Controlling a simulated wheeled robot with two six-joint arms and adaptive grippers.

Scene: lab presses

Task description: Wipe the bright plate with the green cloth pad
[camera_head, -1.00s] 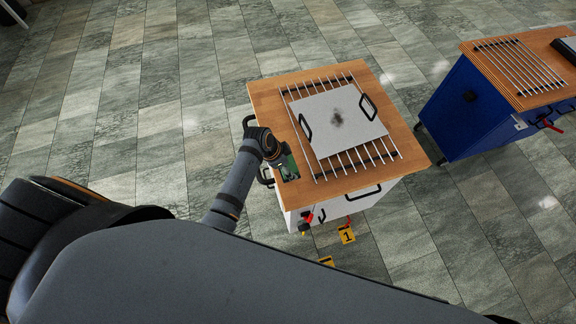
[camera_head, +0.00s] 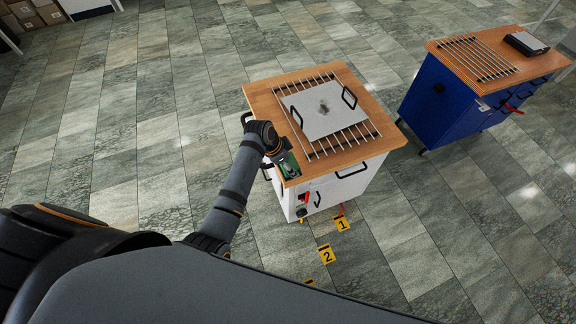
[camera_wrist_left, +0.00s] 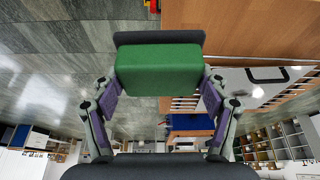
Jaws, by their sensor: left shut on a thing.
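The bright plate (camera_head: 337,121) is a square pale sheet with two black handles and a dark smudge near its middle. It lies on a rack of metal rods on the wooden top of the white cabinet. My left gripper (camera_head: 281,157) is at the left front corner of that top, beside the plate and apart from it. It is shut on the green cloth pad (camera_head: 290,167). In the left wrist view the pad (camera_wrist_left: 158,68), a green block with a dark grey backing, sits between the fingers of my left gripper (camera_wrist_left: 160,88). Part of the plate (camera_wrist_left: 238,78) shows at right there.
The wooden top (camera_head: 265,98) has a free border around the rod rack (camera_head: 318,147). A blue cabinet (camera_head: 440,100) with another rack stands to the right. Yellow number markers (camera_head: 325,254) lie on the tiled floor in front. The floor at left is clear.

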